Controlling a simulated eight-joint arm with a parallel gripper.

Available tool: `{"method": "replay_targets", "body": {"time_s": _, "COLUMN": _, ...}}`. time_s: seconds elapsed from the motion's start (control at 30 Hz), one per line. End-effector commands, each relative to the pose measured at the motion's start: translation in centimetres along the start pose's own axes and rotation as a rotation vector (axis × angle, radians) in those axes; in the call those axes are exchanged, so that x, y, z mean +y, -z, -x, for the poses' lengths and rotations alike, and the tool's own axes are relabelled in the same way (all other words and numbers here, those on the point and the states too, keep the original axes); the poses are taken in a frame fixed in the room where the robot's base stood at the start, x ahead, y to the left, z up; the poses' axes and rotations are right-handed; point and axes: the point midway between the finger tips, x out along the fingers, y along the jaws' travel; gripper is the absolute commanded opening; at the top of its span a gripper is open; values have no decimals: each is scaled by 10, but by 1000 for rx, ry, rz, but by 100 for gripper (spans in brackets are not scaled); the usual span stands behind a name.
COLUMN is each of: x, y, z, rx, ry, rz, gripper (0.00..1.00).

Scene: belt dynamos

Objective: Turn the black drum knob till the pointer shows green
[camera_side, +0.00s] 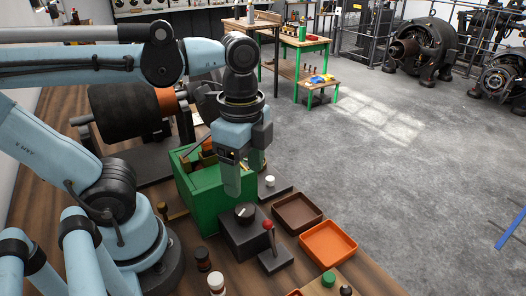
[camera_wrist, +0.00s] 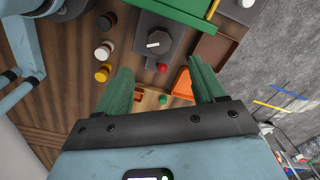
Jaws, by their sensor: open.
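The black drum knob (camera_side: 244,212) sits on top of a dark grey box (camera_side: 243,236) on the wooden bench. A white line marks the knob's top. The knob also shows in the wrist view (camera_wrist: 158,42), near the top centre beyond my fingertips. A pointer with a green zone cannot be made out in either view. My gripper (camera_side: 245,182) is open with nothing between its fingers. In the side view it hangs above and behind the knob, in front of the green box. In the wrist view my gripper's two greenish fingers (camera_wrist: 160,67) are spread wide, apart from the knob.
A red-balled lever (camera_side: 268,226) stands close to the right of the knob box. The open green box (camera_side: 218,200) is behind it. A brown tray (camera_side: 297,229) and an orange tray (camera_side: 329,262) lie to the right. Small bottles (camera_side: 203,259) stand in front.

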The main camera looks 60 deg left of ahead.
Motion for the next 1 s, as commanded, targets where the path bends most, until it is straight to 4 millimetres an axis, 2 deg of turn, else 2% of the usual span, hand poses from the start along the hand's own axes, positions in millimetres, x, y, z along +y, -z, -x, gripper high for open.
{"method": "replay_targets", "body": {"time_s": 0.1, "x": 0, "y": 0, "z": 15, "rx": 0, "ry": 0, "rz": 0, "gripper": 69}}
{"method": "replay_targets", "body": {"time_s": 0.3, "x": 0, "y": 0, "z": 29, "rx": 0, "ry": 0, "rz": 0, "gripper": 69}}
{"method": "replay_targets", "body": {"time_s": 1.0, "x": 0, "y": 0, "z": 32, "rx": 0, "ry": 0, "rz": 0, "gripper": 69}}
